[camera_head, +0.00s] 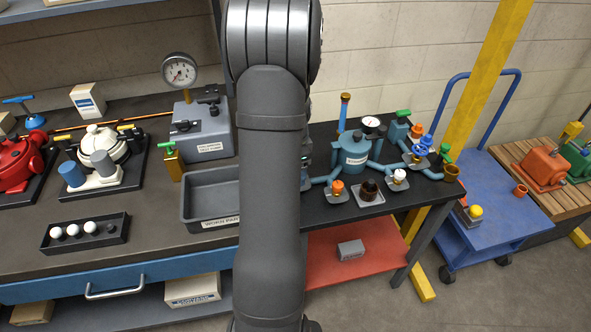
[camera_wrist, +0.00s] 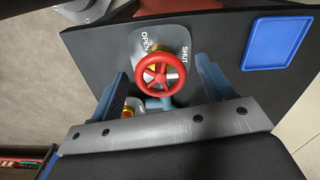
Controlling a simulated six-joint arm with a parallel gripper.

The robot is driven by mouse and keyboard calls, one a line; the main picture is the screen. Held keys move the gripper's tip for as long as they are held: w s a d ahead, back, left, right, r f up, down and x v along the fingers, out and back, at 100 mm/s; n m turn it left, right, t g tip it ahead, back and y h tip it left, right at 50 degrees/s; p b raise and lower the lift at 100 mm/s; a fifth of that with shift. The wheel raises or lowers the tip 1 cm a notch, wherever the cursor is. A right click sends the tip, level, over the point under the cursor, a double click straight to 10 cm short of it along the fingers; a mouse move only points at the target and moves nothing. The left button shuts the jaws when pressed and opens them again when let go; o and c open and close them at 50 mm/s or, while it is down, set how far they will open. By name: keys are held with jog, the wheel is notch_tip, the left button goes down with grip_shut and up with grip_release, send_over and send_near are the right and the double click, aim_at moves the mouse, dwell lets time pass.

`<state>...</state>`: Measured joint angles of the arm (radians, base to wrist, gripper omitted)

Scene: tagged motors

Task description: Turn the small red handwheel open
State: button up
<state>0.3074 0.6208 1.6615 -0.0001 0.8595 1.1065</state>
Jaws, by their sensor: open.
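The small red handwheel (camera_wrist: 161,57) shows in the wrist view, a round rim with spokes on a brass stem. Behind it is a grey plate (camera_wrist: 137,42) marked OPEN at its left and SHUT at its right. My gripper (camera_wrist: 161,72) is open, with one blue-grey finger on each side of the wheel in the picture. Gaps show between the fingers and the rim. I cannot tell whether the fingertips reach the wheel's depth. In the head view my arm covers the middle, and I see neither the gripper's fingers nor this handwheel.
A blue square tray (camera_wrist: 247,42) lies right of the wheel, and a second brass fitting (camera_wrist: 128,112) shows beside the left finger. In the head view a blue-grey tank (camera_head: 353,158) with a gauge and several small valves stands right of my arm. A grey tray (camera_head: 190,205) stands left.

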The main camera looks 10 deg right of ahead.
jog(key=shift+f, duration=0.5)
jog(key=c, duration=1)
